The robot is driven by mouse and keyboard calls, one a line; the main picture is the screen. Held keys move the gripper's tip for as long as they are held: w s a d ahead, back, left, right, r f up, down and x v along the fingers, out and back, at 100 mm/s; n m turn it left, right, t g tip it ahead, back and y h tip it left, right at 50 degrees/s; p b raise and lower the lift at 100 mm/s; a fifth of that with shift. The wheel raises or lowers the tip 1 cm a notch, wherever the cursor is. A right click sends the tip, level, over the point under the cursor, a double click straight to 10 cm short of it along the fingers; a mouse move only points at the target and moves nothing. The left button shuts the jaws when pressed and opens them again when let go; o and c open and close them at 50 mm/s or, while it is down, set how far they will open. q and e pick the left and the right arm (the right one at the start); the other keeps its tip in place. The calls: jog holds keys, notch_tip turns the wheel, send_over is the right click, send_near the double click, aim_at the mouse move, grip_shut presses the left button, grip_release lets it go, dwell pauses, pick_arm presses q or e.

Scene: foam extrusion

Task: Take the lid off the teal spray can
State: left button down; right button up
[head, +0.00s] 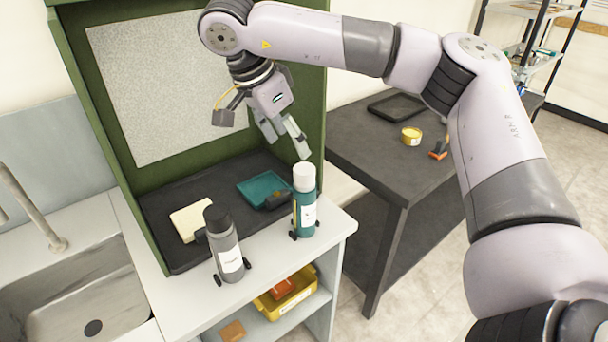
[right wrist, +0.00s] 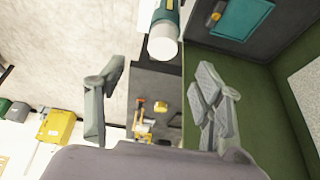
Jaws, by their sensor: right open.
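The teal spray can (head: 305,214) stands upright near the right end of the counter. Its white lid (head: 304,177) is on top. My right gripper (head: 291,148) is above and slightly left of the lid in the head view, fingers pointing down. In the right wrist view the white lid (right wrist: 162,47) and part of the teal can (right wrist: 168,12) show beyond the open fingers (right wrist: 155,95). My left gripper is not in view.
A grey can with a black lid (head: 228,254) stands upright left of the teal can. A teal piece (head: 262,186) and a cream piece (head: 190,219) lie in the green booth (head: 324,130). A dark table (head: 365,152) stands at right, a sink (head: 80,285) at left.

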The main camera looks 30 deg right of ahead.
aim_at(304, 169)
jog(key=shift+x, duration=3.2)
jog(key=x, duration=0.1)
jog(key=p+x, duration=0.1)
jog(key=x, duration=0.1)
jog(key=shift+w+d+f, duration=0.2)
jog(key=shift+w+d, duration=0.05)
jog(key=shift+d, duration=0.05)
jog(key=shift+d+f, duration=0.1)
jog(key=shift+f, duration=0.15)
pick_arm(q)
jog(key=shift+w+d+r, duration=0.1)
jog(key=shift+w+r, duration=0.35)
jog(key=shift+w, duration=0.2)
pick_arm(e)
jog(key=shift+c, duration=0.2)
jog(key=c, duration=0.8)
